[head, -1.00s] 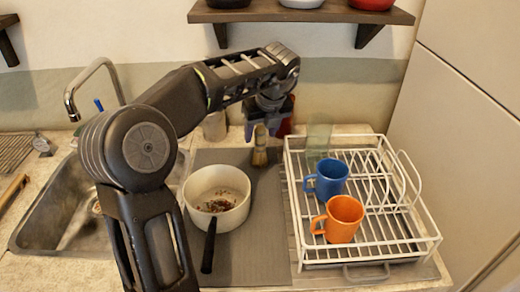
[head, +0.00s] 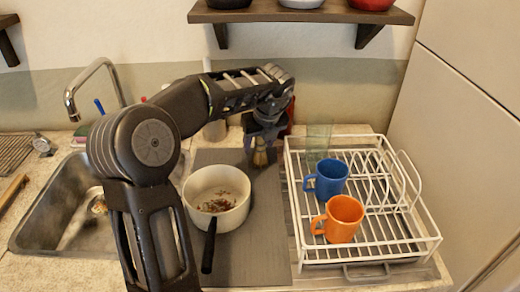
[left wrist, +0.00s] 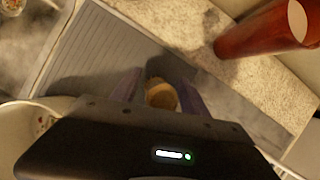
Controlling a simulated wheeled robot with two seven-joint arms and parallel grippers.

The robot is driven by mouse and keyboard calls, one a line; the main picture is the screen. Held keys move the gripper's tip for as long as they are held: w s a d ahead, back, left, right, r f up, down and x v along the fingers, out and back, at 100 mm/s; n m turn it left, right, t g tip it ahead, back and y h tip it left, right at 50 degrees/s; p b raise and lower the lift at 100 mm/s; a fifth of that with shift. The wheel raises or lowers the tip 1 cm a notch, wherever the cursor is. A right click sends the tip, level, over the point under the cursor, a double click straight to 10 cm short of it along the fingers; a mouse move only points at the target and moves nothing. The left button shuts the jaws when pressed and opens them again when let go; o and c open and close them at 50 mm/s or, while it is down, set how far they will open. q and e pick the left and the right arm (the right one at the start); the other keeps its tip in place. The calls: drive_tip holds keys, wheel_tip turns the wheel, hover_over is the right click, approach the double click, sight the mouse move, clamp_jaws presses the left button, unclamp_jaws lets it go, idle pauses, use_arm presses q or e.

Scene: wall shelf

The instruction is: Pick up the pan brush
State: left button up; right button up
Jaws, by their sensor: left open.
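The pan brush (head: 260,157) stands on the grey mat behind the pan, with its pale bristles showing below my left gripper (head: 262,140). In the left wrist view the brush's round tan end (left wrist: 160,95) lies between the two purplish fingers of my left gripper (left wrist: 160,97). The fingers are open, one on each side of the brush. I cannot tell whether either finger touches it. The upper part of the brush is hidden by the gripper in the head view. My right gripper is not in view.
A white pan (head: 217,190) with brown scraps and a black handle stands left of the brush. A white dish rack (head: 380,240) with a blue mug (head: 327,180) and an orange mug (head: 341,218) stands right. A red container (left wrist: 262,30) is close behind. The sink (head: 70,205) is at left.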

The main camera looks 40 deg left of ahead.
use_arm(q)
clamp_jaws()
idle(0.7)
